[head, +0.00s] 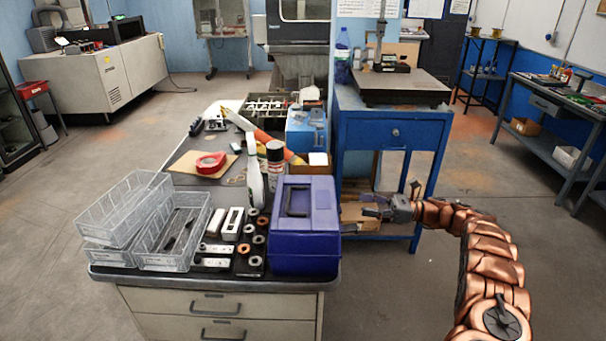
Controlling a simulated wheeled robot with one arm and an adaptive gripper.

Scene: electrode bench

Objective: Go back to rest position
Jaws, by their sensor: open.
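My gripper (372,207) is at the end of my copper-coloured arm, which reaches in from the lower right. It is in the air right of the bench (220,285), in front of the blue cabinet (395,150). Its dark fingers point left and are apart. I see nothing held between them. On the bench's near part lie white blocks (232,222) and several small rings (257,239) on a dark plate.
A blue-purple case (304,228) stands at the bench's near right corner, close to my gripper. A spray bottle (254,175) and a dark can (275,160) stand behind it. A red tape roll (211,163) lies further left. The floor right of the bench is partly free.

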